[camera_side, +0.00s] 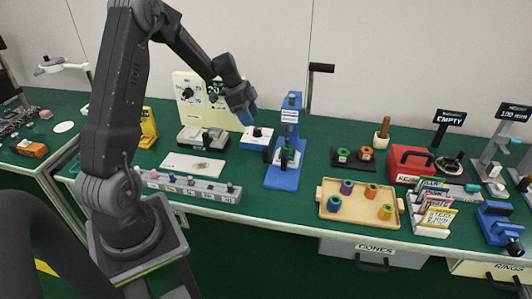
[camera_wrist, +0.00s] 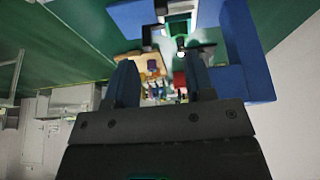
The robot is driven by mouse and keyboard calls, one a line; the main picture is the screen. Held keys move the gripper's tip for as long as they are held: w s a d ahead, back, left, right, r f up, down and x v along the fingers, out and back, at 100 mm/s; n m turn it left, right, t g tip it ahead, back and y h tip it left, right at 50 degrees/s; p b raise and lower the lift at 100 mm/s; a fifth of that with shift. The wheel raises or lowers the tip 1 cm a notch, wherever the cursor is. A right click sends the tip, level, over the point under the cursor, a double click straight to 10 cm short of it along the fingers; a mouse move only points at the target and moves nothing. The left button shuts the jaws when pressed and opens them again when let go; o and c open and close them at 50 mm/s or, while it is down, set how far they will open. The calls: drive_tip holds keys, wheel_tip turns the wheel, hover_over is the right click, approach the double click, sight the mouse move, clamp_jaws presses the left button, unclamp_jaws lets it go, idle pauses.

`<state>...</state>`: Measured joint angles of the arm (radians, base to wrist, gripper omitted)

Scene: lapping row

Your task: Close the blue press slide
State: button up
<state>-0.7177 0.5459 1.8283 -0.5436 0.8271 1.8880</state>
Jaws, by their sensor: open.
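The blue press (camera_side: 283,177) stands upright near the middle of the green bench in the side view. It has a flat blue base, a tall column and a crank handle (camera_side: 320,68) at its upper right. A small green part shows at its middle, but its slide cannot be told apart clearly. My gripper (camera_side: 250,118) hangs in the air just left of the press's upper column, with no visible contact. In the wrist view my gripper (camera_wrist: 162,85) has its two blue fingers apart and nothing held between them. Blue press surfaces (camera_wrist: 243,45) fill the upper right there.
A white-topped blue box (camera_side: 256,135) sits left of the press, close below my gripper. A cream dial panel (camera_side: 195,92) stands behind. A wooden tray (camera_side: 325,207) with several coloured spools lies to the right. The bench between tray and press is narrow.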

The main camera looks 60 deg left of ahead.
sight(265, 150)
drive_tip(key=x, duration=1.5)
drive_tip(key=shift+a+f, duration=0.15)
drive_tip(key=shift+a, duration=0.05)
clamp_jaws()
